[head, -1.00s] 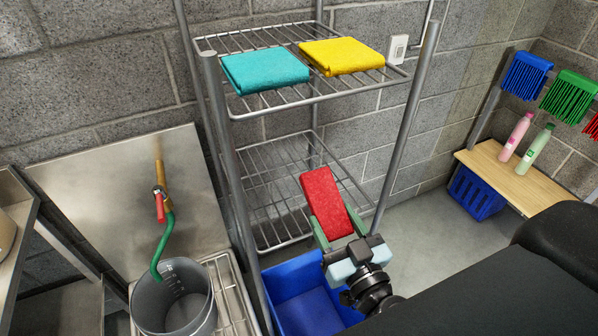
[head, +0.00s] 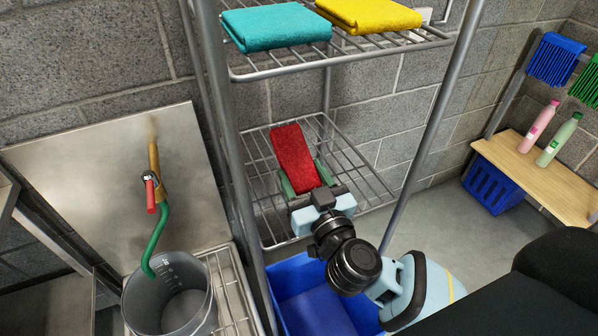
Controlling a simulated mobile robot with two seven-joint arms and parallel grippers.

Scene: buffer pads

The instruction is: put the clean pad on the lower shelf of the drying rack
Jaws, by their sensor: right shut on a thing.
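A red pad (head: 293,155) is held in my right gripper (head: 305,180), whose green fingers are shut on its near end. The pad shows over the lower wire shelf (head: 348,172) of the drying rack (head: 228,130). I cannot tell whether the pad touches the shelf wires. A teal folded pad (head: 275,27) and a yellow folded pad (head: 368,14) lie side by side on the upper shelf (head: 300,62). My left gripper is not in view.
A blue bin (head: 310,300) stands on the floor below the rack's front. A grey bucket (head: 170,295) with a green hose stands at left. A wooden bench (head: 535,178) with two bottles is at right. Rack posts flank the shelf opening.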

